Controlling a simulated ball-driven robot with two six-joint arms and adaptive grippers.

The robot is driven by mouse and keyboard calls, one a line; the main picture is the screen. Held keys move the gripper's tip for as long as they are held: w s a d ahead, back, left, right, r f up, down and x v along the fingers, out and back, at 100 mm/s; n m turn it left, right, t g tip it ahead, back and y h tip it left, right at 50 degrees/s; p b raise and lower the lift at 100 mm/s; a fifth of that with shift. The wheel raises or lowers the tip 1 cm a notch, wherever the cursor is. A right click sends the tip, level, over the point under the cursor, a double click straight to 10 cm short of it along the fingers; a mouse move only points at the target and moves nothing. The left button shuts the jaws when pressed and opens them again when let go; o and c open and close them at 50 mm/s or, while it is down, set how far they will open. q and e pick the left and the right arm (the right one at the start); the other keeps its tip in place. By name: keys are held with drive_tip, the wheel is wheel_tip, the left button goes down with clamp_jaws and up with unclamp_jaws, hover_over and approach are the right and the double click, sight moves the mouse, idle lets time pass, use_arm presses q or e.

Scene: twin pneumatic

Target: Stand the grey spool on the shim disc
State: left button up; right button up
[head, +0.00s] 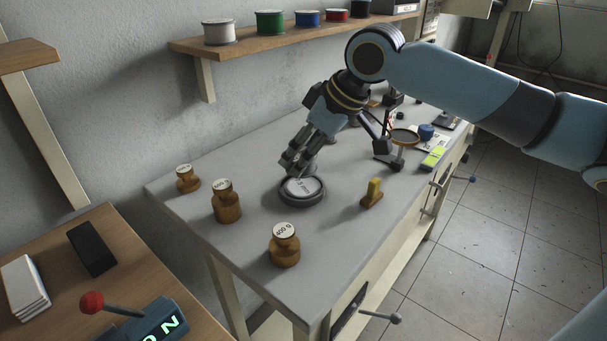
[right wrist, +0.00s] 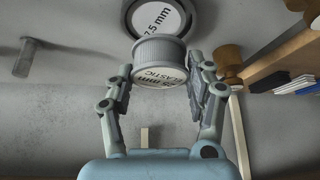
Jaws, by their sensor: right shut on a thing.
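The shim disc (head: 303,195) is a dark round disc with a white label on the grey bench, in the middle of the head view. In the right wrist view the disc (right wrist: 160,12) shows at the top with "7.5 mm" on it. My right gripper (right wrist: 160,85) is shut on the grey spool (right wrist: 158,50), a ribbed cylinder with a white label. In the head view my right gripper (head: 297,165) is just above the far side of the disc, and its fingers mostly hide the spool. Whether spool and disc touch is unclear. My left gripper is not in view.
Brass weights (head: 285,245) stand left and in front of the disc. A small yellow-topped brass piece (head: 373,193) stands to its right, and a round-topped stand (head: 402,138) farther back. A shelf (head: 250,43) with several thread spools hangs on the wall.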

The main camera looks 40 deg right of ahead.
drive_tip(key=shift+f, duration=2.05)
drive_tip(key=o, duration=1.2)
drive_tip(key=shift+f, duration=0.1)
drive_tip(key=shift+o, duration=0.2)
drive_tip(key=p+v, duration=0.4)
drive_tip(key=v, duration=0.8)
drive_tip(key=shift+p, duration=0.3)
